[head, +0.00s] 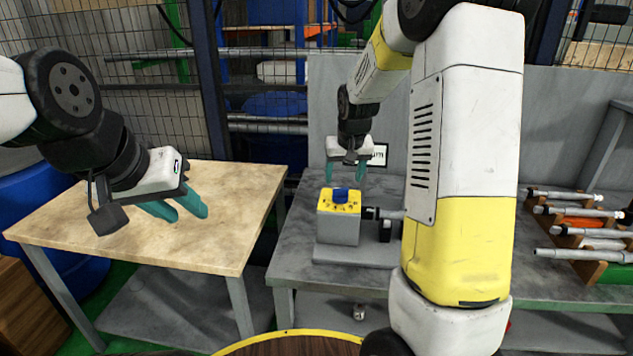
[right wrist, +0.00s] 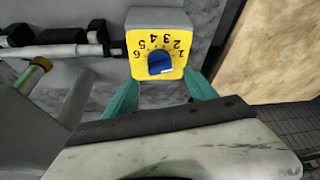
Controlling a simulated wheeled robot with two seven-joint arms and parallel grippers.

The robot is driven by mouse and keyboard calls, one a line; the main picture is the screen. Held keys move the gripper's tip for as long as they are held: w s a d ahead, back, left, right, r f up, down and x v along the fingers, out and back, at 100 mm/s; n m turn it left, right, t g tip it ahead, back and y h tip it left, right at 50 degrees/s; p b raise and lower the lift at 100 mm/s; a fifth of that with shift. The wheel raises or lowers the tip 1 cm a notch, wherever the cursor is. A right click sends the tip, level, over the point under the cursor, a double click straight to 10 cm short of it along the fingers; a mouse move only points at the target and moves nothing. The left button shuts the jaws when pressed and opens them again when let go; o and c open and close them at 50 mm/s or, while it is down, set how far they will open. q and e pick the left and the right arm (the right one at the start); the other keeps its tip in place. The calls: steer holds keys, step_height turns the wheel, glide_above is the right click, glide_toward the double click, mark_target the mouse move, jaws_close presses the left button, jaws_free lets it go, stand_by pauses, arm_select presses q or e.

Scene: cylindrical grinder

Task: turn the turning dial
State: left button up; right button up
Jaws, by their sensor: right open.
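The turning dial is a blue knob (head: 341,194) on the yellow numbered top of a grey box (head: 339,222) on the grey bench. It also shows in the right wrist view (right wrist: 160,65), amid the yellow face with numbers around it. My right gripper (head: 346,180) is open, its teal fingers pointing down just above and behind the box in the head view. In the right wrist view its fingertips (right wrist: 160,88) stand apart on either side of the dial's near side, not closed on it. My left gripper (head: 178,210) hovers over the wooden table; its teal fingers look apart.
A wooden-topped table (head: 225,235) stands at the left. A horizontal grey shaft (head: 385,214) adjoins the dial box on its right. Several metal rods rest on a rack (head: 580,225) at the right of the grey bench (head: 290,240). A grey panel stands behind the bench.

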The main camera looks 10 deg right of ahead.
mark_target(342, 189)
steer(key=x, duration=0.7)
steer(key=shift+w+f, duration=0.2)
steer(key=shift+f, duration=0.1)
steer(key=c, duration=1.3)
steer(key=shift+d+n, duration=0.1)
steer(key=shift+n, duration=0.2)
steer(key=shift+d+n+y, duration=0.1)
steer(key=shift+n+y, duration=0.3)
steer(key=shift+n, duration=0.5)
steer(key=shift+n+y, duration=0.7)
steer(key=shift+n, duration=1)
steer(key=shift+g, duration=0.3)
